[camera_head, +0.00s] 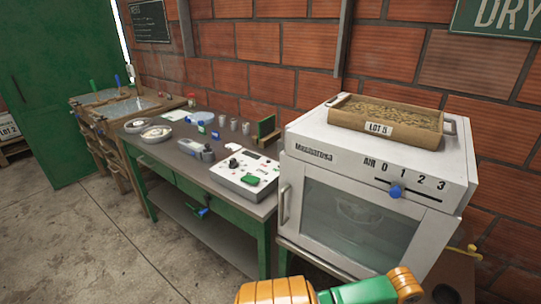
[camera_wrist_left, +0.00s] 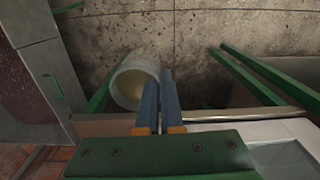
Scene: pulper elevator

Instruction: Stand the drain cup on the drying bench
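The pale, translucent drain cup (camera_wrist_left: 136,82) shows in the left wrist view, with its round mouth toward the camera. My left gripper (camera_wrist_left: 160,100) has its two blue fingers close together at the cup's right wall. One finger overlaps the mouth and the other lies outside, so it appears shut on the wall. Concrete floor shows beyond the cup. The head view shows neither gripper, only a green and orange part of my arm at the bottom. I cannot tell which surface is the drying bench.
A white dryer cabinet (camera_head: 352,221) carries a LOT 5 tray (camera_head: 379,129). Left of it, a green-legged worktable (camera_head: 160,151) holds a control box (camera_head: 245,176), dishes and small cups. Green bars (camera_wrist_left: 245,72) flank the cup at right in the wrist view. Floor (camera_head: 110,250) is clear at front left.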

